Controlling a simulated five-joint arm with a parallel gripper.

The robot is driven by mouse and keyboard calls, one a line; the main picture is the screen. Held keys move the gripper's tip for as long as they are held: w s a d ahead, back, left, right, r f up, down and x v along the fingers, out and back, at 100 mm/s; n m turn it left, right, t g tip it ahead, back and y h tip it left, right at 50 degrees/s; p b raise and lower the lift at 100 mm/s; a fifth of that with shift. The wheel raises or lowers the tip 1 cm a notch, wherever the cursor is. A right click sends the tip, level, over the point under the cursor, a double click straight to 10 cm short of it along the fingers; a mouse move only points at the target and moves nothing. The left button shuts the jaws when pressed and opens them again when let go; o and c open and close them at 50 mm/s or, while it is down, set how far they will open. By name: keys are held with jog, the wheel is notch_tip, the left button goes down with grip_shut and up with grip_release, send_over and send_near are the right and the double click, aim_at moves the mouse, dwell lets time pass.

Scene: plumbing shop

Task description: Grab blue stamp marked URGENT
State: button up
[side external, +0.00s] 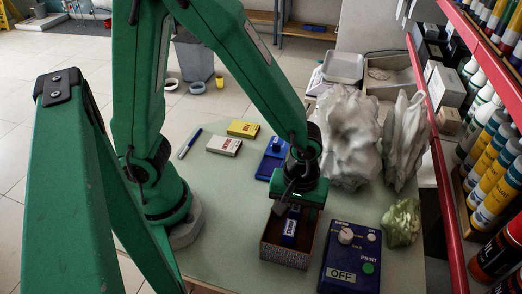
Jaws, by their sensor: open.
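A blue block with a white label (289,228), likely a stamp, is in an open brown box (284,255) on the table. Its lettering is too small to read, so I cannot tell whether it says URGENT. My gripper (291,205) is over the back of this box, pointing down, open, close above the block. Its fingertips are partly hidden, and I cannot tell whether they touch the block. Another blue item (270,162) with a raised part lies on the table behind and left of the box, partly hidden by my arm.
A dark blue panel (338,278) with a knob, OFF label and green button is right of the box. A yellow packet (243,128), white packet (223,146) and pen (190,143) lie behind. The table's front-left is clear.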

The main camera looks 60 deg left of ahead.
jog(key=c, duration=1.1)
jog(key=shift+r, duration=0.15)
jog(key=shift+r, duration=4.9)
